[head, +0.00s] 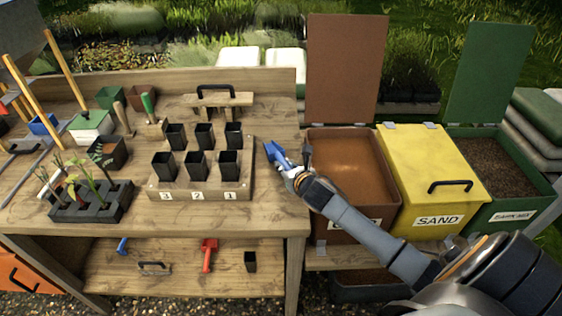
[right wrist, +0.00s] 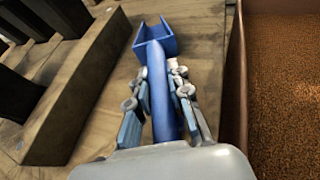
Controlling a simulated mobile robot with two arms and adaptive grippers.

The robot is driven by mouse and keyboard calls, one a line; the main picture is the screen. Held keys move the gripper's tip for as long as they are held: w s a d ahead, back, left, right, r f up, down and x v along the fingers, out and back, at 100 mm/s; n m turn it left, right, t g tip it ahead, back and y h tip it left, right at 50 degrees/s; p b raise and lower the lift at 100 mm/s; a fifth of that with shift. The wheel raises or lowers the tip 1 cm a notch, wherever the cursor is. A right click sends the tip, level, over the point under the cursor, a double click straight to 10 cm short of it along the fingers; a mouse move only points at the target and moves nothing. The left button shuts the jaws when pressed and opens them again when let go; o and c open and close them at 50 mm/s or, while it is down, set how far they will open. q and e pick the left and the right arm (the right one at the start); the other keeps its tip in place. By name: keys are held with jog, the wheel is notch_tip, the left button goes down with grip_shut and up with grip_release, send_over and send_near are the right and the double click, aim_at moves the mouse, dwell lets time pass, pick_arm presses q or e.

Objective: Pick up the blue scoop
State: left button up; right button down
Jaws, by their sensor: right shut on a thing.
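The blue scoop (head: 275,154) is at the right end of the wooden bench top, beside the open brown bin. My right gripper (head: 291,171) is shut on its handle. In the right wrist view the scoop (right wrist: 156,42) points away from me, its handle running between the two fingers (right wrist: 157,98). I cannot tell whether the scoop still touches the bench top. My left gripper is not in view.
A wooden rack (head: 245,187) with several black pots stands left of the scoop. Right of the bench are the open brown bin (head: 318,205), the closed yellow sand bin (head: 415,160) and an open green bin (head: 505,213). A lower shelf (head: 185,275) holds a red tool (head: 209,254).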

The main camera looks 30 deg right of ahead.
aim_at(279, 185)
notch_tip(279, 185, up, 9)
jog(key=shift+r, duration=0.15)
jog(key=m+h+p, duration=0.1)
jog(key=p, duration=0.1)
jog(key=a+p, duration=0.1)
jog(key=p, duration=0.1)
jog(key=shift+s+m+g+h, duration=0.3)
jog(key=shift+s+m+h, duration=0.1)
jog(key=s+a+f+m+h+b, duration=0.1)
jog(key=f, duration=0.1)
jog(key=s+a+f+h+b, duration=0.1)
jog(key=f, duration=0.2)
jog(key=s+a+f+m+g+h+b, duration=0.1)
jog(key=f+b, duration=0.1)
jog(key=f, duration=0.1)
jog(key=shift+a+f+m, duration=0.1)
jog(key=shift+a+m, duration=0.1)
jog(key=shift+m, duration=0.1)
jog(key=shift+f, duration=0.55)
dwell(0.5)
